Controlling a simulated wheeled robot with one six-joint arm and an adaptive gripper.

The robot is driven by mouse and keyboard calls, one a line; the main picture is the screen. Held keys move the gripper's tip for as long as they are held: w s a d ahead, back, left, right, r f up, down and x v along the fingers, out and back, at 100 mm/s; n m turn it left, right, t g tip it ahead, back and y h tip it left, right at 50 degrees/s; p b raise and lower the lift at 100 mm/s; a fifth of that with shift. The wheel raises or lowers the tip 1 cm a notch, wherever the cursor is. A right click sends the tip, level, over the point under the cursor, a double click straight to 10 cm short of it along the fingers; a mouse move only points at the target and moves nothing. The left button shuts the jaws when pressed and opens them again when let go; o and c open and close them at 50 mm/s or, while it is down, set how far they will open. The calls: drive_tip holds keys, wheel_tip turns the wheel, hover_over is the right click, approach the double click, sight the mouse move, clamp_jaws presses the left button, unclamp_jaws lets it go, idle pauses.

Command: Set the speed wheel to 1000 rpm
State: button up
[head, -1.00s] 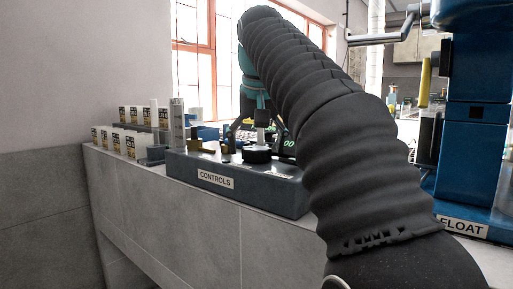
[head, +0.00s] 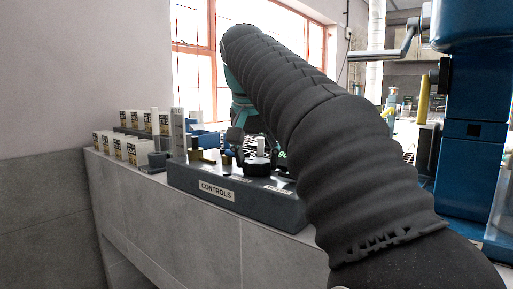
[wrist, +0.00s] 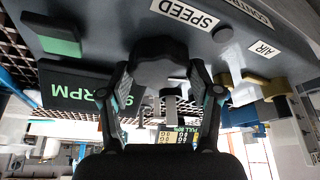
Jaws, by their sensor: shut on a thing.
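The black speed wheel (wrist: 160,62) sits on the grey control box (wrist: 115,22), by the SPEED label (wrist: 184,13), upside down in the wrist view. My gripper (wrist: 164,78) has its two fingers closed on either side of the wheel. A dark display (wrist: 72,88) beside it shows green digits and RPM; a finger hides part of the number, and only a leading 9 seems readable. In the head view the wheel (head: 257,168) stands on top of the box (head: 262,205), and my arm hides most of the display.
A brass lever (wrist: 262,86) is near the AIR label (wrist: 264,48). A green block (wrist: 58,38) sits on the box. White labelled containers (head: 118,148) stand left of the box on the ledge. A blue machine (head: 472,130) stands at the right.

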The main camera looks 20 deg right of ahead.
drive_tip(key=shift+m, duration=0.3)
drive_tip(key=o, duration=1.1)
drive_tip(key=shift+o, duration=0.2)
drive_tip(key=v, duration=0.7)
drive_tip(key=shift+r, duration=0.25)
drive_tip(key=shift+a, duration=0.15)
